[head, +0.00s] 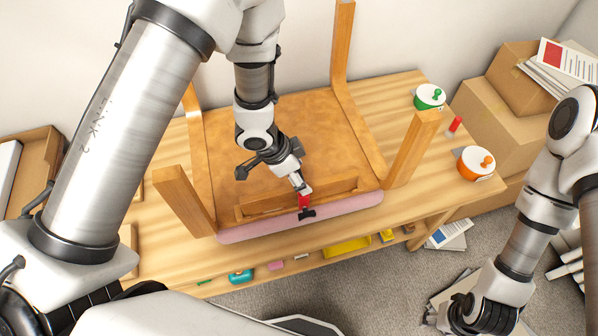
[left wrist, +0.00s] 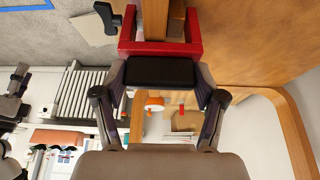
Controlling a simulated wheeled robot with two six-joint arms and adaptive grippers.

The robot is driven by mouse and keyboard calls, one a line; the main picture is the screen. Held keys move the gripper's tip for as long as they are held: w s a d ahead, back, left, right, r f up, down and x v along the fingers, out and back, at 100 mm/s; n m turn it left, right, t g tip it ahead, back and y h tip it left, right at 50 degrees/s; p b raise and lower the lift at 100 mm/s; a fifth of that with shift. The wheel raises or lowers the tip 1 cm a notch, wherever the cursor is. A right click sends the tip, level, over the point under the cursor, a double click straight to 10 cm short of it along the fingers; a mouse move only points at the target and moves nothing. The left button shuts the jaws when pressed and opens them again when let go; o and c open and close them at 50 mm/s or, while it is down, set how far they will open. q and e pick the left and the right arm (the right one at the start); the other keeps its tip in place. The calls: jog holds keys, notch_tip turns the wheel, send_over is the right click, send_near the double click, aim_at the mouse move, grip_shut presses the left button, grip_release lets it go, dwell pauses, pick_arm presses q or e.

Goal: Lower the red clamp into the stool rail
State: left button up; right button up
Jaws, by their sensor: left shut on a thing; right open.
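An upside-down stool (head: 290,130) lies on the wooden table, its legs up and its pink seat edge (head: 300,218) toward me. My left gripper (head: 301,190) is shut on the red clamp (head: 304,201), above the stool's front wooden rail (head: 340,187). The clamp's black handle (head: 307,213) is on the near side. In the left wrist view the U-shaped clamp (left wrist: 160,47) opens away from the gripper (left wrist: 160,72), and the rail (left wrist: 176,18) shows between its arms. How deep the rail sits in it is unclear. My right gripper (head: 478,314) is open and empty at the lower right.
Cardboard boxes (head: 495,120) are stacked beyond. The stool's upright legs (head: 412,150) flank my left gripper. Several items lie below the table's front edge.

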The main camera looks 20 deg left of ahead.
pick_arm(q)
jog(key=o, duration=1.4)
jog(key=shift+o, duration=0.2)
jog(key=v, duration=1.2)
